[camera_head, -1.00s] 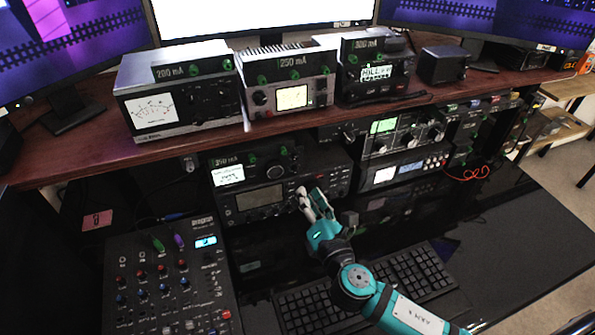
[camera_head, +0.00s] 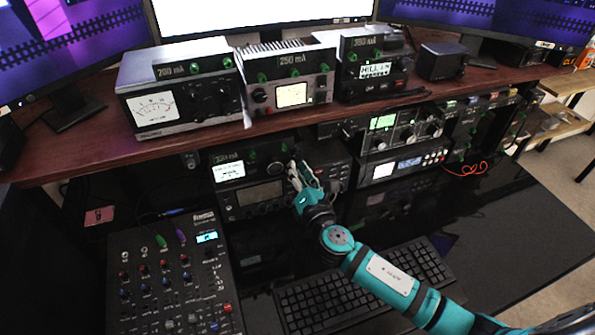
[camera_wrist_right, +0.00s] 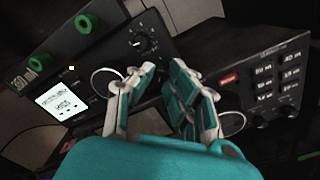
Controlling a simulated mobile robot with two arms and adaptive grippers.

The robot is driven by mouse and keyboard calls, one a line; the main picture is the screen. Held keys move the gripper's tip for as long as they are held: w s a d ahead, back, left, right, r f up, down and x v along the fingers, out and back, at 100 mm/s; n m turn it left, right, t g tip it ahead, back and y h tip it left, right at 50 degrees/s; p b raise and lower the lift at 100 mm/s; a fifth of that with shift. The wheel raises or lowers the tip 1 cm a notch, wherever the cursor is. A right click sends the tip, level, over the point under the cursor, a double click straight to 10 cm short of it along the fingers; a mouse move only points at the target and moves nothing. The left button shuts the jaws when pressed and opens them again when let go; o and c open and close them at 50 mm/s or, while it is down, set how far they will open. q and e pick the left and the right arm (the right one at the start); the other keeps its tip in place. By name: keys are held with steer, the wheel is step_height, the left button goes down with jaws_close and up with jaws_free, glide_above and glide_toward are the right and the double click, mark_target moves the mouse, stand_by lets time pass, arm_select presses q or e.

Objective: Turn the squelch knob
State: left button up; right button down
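My right gripper (camera_head: 302,176) is in front of the lower shelf radios, at the right end of the small tuner (camera_head: 240,162) with a lit screen and green knobs. In the right wrist view my gripper (camera_wrist_right: 158,80) has its two jointed fingers apart, with nothing seen between them. A black dial knob (camera_wrist_right: 140,43) with a white scale sits just beyond the left finger, apart from it as far as I can see. I cannot read which knob is labelled squelch. My left gripper is not in view.
A dark radio (camera_head: 262,197) sits below the tuner. A black unit with labelled buttons (camera_wrist_right: 272,82) is right of my fingers. A mixer (camera_head: 168,275) and keyboard (camera_head: 365,285) lie in front. The wooden shelf (camera_head: 75,150) overhangs the lower radios.

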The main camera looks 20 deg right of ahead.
steer(key=m+b, duration=0.1)
steer(key=m, duration=0.4)
steer(key=shift+b, duration=0.4)
steer(key=c, duration=1.6)
jaws_free()
steer(key=s, duration=1.2)
steer(key=shift+d, duration=0.2)
